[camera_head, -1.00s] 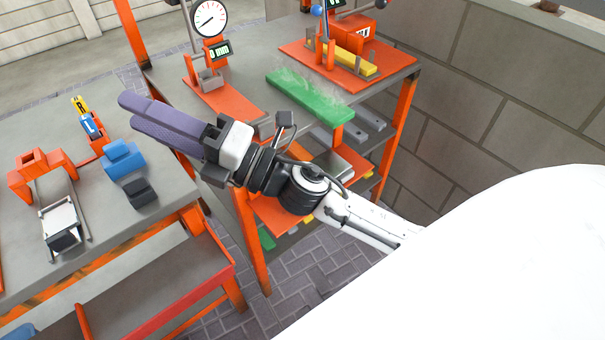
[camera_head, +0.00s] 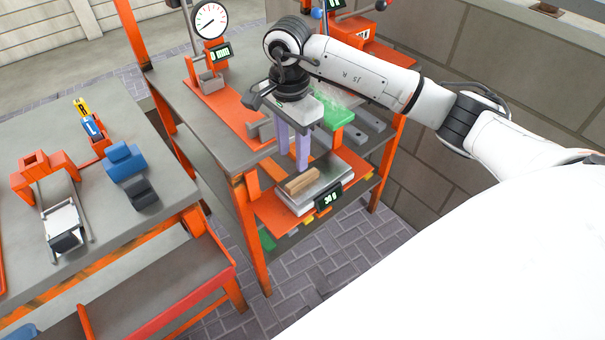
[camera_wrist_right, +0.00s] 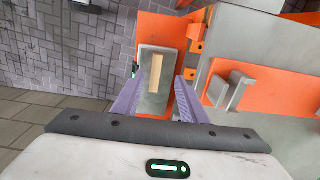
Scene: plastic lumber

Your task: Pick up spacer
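A tan block (camera_head: 301,183), which may be the spacer, lies on the grey plate of a digital scale (camera_head: 322,186) on the rack's lower shelf. My right gripper (camera_head: 293,160) points down above the scale, its two purple fingers apart and empty. In the right wrist view the block (camera_wrist_right: 155,75) shows between the open fingers (camera_wrist_right: 159,80), farther off beyond the tips and not touched. My left gripper is in neither view.
An orange rack post (camera_head: 252,235) stands left of the scale. A workbench (camera_head: 95,235) with small fixtures stands at left.

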